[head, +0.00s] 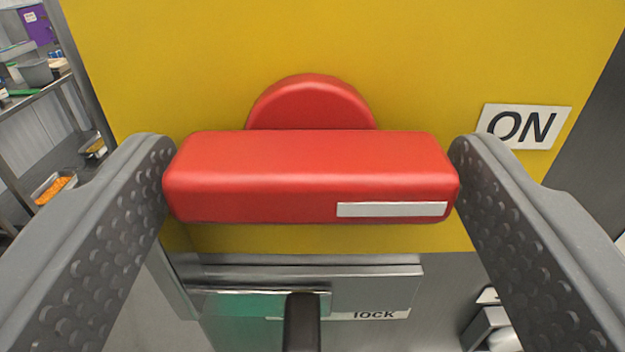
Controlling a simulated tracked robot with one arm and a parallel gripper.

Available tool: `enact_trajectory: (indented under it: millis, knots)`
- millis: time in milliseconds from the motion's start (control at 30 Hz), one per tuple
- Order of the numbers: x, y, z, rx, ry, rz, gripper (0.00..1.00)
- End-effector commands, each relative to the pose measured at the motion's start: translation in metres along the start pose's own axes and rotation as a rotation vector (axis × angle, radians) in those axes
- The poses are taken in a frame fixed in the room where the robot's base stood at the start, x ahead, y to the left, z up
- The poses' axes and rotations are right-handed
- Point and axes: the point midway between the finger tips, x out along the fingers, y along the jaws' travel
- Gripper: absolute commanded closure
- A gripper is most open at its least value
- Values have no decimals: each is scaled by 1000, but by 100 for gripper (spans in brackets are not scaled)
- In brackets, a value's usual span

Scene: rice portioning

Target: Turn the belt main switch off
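The red belt main switch (310,165) fills the middle of the head view, on a yellow panel (400,50). Its bar-shaped handle lies horizontal, with a white mark (392,210) at its right end, and a red round hub (312,103) shows behind it. The "ON" label (523,126) is on the panel to the upper right. My gripper (311,180) has one finger at each end of the handle. Both fingertips appear to touch the handle's ends, or nearly so; firm contact cannot be told.
Below the switch is a metal latch plate (375,290) with a "lock" label (374,314) and a dark post (301,325) in front. At far left stands a shelf (40,95) with trays and containers. A grey metal object (490,325) shows at lower right.

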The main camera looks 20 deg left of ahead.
Motion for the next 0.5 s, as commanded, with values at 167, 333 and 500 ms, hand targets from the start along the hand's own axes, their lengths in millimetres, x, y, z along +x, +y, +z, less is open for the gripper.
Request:
enact_trajectory:
  millis: [167, 333, 500]
  knots:
    - [0, 0, 0, 0, 0, 0, 59]
    - [-1, 2, 0, -8, 0, 2, 59]
    - [-1, 2, 0, -54, 1, 3, 59]
